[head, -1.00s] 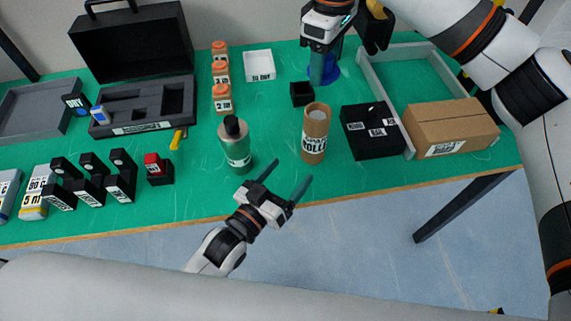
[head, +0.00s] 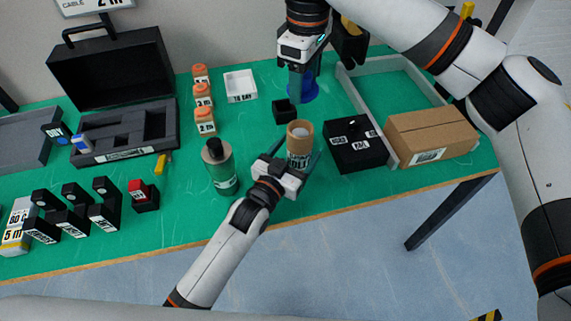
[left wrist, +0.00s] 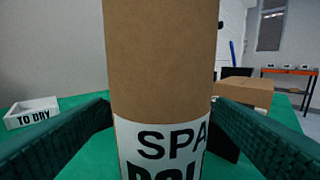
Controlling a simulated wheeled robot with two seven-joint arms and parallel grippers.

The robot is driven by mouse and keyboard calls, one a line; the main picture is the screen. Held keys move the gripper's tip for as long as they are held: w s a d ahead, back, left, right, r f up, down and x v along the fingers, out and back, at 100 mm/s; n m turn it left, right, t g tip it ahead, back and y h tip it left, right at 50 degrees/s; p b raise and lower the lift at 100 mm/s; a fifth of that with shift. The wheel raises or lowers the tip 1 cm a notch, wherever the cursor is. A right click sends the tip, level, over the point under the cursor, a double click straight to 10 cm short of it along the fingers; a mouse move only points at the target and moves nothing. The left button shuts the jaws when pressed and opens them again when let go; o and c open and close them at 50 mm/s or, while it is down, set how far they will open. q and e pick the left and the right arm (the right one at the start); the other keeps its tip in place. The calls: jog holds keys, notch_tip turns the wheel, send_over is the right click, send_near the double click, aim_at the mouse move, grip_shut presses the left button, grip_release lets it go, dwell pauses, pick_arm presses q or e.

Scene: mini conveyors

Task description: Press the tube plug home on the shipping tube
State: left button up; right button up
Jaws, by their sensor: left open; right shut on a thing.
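The brown cardboard shipping tube (head: 299,144) stands upright on the green table; its lettered label faces my left wrist view, where the tube (left wrist: 162,60) fills the middle. A pale round area shows in its mouth; I cannot tell whether that is a plug or the inside. My left gripper (head: 292,160) is open, with one finger on each side of the tube and gaps visible in the wrist view. My right gripper (head: 297,92) is shut, farther back, behind the small black box. A blue round thing (head: 312,90) shows at its fingertips; what exactly it grips is unclear.
A green bottle (head: 221,170) stands left of the tube. A small black open box (head: 285,112) is behind it. A black box (head: 352,150) and a carton (head: 432,135) stand to the right. A white tray (head: 240,82) lies behind.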

pick_arm(q)
jog(key=shift+x, duration=0.8)
jog(key=shift+c, duration=0.6)
jog(key=c, duration=1)
jog(key=shift+s+f, duration=0.1)
jog(key=shift+f, duration=0.15)
